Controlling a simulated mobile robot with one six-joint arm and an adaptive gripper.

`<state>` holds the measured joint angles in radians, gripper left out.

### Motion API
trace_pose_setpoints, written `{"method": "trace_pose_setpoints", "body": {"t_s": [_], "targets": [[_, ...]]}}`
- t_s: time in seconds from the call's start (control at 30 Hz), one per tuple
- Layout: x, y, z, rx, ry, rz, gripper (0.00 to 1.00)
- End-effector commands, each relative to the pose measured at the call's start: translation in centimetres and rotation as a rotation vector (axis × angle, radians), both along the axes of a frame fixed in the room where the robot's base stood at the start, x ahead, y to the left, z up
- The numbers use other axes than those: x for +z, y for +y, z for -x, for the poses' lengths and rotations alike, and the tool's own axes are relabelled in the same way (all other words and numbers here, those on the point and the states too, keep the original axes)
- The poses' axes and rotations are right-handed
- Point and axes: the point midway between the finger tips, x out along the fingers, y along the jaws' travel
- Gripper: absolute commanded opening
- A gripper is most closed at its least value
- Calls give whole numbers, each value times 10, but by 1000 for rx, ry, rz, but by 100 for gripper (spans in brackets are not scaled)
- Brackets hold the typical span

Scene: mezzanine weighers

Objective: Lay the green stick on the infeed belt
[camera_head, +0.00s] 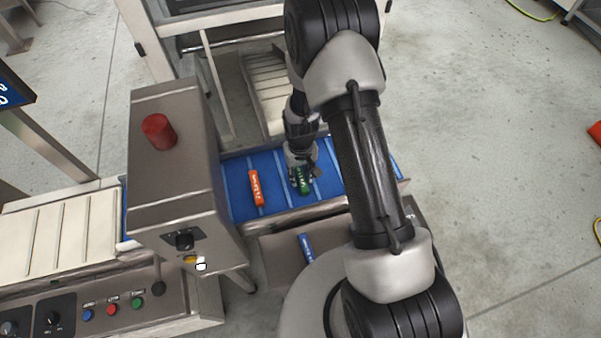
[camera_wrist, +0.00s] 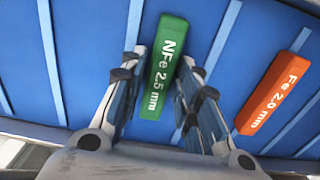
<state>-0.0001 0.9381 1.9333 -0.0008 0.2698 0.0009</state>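The green stick (camera_head: 304,184), marked NFe 2.5 mm, lies flat on the blue infeed belt (camera_head: 236,178). It also shows in the wrist view (camera_wrist: 164,62), slightly tilted, on the blue belt (camera_wrist: 85,60) between two pale cross strips. My gripper (camera_head: 303,172) is low over the belt at the stick. In the wrist view my gripper (camera_wrist: 163,58) is open, one finger on each side of the stick, with narrow gaps showing. In the head view my gripper partly hides the stick.
An orange stick (camera_head: 256,188), marked Fe 2.0 mm, lies on the belt left of the green one. A blue stick (camera_head: 307,248) lies on a grey surface in front. A metal housing (camera_head: 180,170) with a red cap (camera_head: 159,131) stands over the belt at left.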

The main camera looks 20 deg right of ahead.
Motion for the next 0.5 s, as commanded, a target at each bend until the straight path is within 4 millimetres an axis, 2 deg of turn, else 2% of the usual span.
{"method": "trace_pose_setpoints", "body": {"t_s": [0.13, 0.5], "targets": [[0, 0, 0, 0, 0, 0, 41], [5, 0, 0, 0, 0, 0, 41]]}}
